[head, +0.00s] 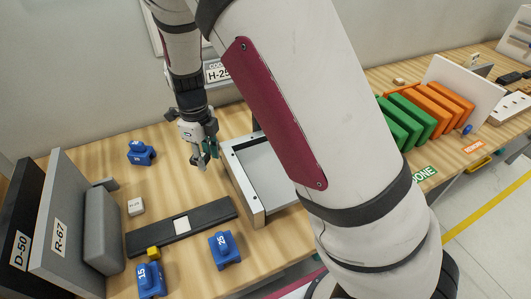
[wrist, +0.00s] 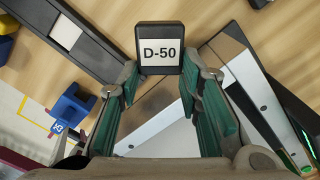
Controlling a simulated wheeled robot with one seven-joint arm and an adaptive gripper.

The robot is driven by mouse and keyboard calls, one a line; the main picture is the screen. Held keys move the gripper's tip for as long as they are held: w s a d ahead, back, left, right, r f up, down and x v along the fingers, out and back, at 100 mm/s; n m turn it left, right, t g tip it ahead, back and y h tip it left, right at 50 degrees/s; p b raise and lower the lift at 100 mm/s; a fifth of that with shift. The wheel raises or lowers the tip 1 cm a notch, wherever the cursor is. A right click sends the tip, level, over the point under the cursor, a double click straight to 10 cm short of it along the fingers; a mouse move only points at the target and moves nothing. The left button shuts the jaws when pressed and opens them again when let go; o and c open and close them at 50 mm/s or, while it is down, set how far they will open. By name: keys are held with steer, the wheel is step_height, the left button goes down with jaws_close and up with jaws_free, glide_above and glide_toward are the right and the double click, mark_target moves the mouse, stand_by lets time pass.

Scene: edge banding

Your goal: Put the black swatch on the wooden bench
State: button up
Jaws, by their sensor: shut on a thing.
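The black swatch (wrist: 148,72), with a white D-50 label, is held upright between the green-padded fingers of my gripper (wrist: 157,85) in the wrist view. In the head view my gripper (head: 205,158) is above the wooden bench (head: 180,188), just left of a white-framed tray. The swatch is hard to make out there against the fingers. The bench top also shows in the wrist view (wrist: 110,14). I cannot tell how far the swatch's lower edge is from the bench.
The tray (head: 243,190) is close on my gripper's right. A long black bar (head: 205,214) lies in front. Blue blocks (head: 141,153) (head: 225,248) stand around it. Tall D-50 and R-67 panels (head: 62,215) stand at left. Bare bench lies between the bar and my gripper.

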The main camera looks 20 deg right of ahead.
mark_target(214, 186)
steer(key=shift+f+p, duration=0.4)
steer(key=shift+f, duration=4.6)
steer(key=shift+f, duration=0.1)
steer(key=o, duration=0.9)
